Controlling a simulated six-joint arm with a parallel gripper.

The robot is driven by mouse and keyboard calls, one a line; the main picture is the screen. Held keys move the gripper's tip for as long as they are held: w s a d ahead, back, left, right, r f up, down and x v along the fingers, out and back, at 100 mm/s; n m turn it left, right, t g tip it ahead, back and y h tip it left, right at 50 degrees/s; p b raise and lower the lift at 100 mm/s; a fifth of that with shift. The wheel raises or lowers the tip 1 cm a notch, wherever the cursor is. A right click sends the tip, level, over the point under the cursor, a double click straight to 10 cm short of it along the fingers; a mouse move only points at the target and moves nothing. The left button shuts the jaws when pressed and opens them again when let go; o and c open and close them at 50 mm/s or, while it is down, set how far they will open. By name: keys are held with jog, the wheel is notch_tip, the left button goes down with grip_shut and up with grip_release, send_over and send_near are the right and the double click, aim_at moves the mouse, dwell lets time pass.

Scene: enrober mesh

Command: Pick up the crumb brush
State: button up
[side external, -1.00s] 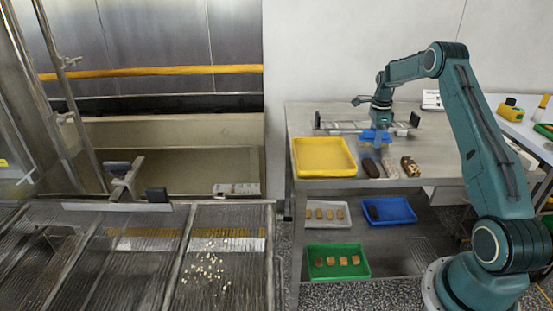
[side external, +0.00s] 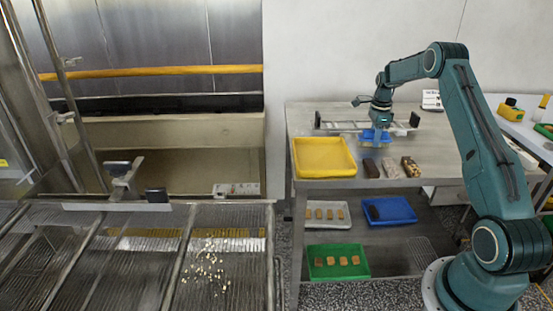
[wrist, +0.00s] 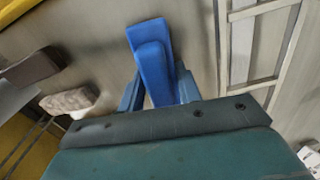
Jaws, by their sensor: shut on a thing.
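The crumb brush is blue; I see its block-like body (wrist: 152,62) in the wrist view, between my gripper's fingers. My gripper (wrist: 160,92) is shut on it. In the side external view my gripper (side external: 376,141) points down over the steel table, behind the row of bars, with the blue brush (side external: 374,134) at its fingers. The brush's lower part is hidden, and I cannot tell whether it still touches the table.
A yellow tray (side external: 323,171) stands left on the table, with several bars (side external: 390,168) beside it. A metal rack (side external: 342,126) lies behind the gripper. Pale crumbs (side external: 208,265) lie on the wire mesh belt at lower left. Trays fill the lower shelves.

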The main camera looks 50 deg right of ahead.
jog(key=shift+r, duration=0.1)
notch_tip(320, 180, up, 20)
dwell(0.7)
dwell(0.4)
